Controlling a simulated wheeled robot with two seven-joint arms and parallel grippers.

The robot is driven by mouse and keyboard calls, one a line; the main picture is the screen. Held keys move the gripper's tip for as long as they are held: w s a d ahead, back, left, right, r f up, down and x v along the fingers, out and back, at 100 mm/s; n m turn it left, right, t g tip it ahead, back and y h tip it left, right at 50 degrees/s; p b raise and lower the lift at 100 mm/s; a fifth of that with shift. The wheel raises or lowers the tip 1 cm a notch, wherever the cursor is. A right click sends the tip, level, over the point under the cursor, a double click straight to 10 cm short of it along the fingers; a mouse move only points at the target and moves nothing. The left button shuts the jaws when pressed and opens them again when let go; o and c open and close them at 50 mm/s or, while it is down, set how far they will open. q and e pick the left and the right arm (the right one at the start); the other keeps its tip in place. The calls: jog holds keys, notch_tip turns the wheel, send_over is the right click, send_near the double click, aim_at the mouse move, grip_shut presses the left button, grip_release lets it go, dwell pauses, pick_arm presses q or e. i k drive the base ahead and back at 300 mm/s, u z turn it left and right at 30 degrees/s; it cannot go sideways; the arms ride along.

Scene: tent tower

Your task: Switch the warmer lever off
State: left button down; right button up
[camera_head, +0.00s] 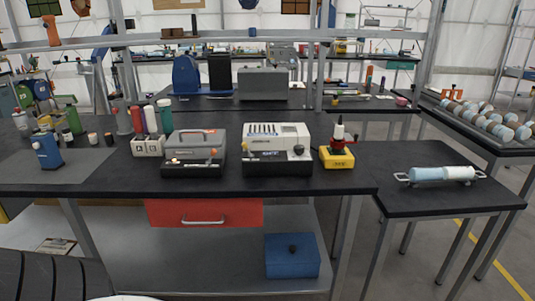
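Two machines stand side by side on the black workbench. Neither of my grippers is in view.
A yellow-based device (337,155) stands right of the machines; several coloured cylinders (150,119) stand left. A pale blue and white roller (440,173) lies on the right table. The bench's front strip is clear.

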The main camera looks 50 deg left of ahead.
aim_at(213, 152)
jog(key=u, duration=0.55)
jog(key=i, duration=0.8)
jog(key=u, duration=0.8)
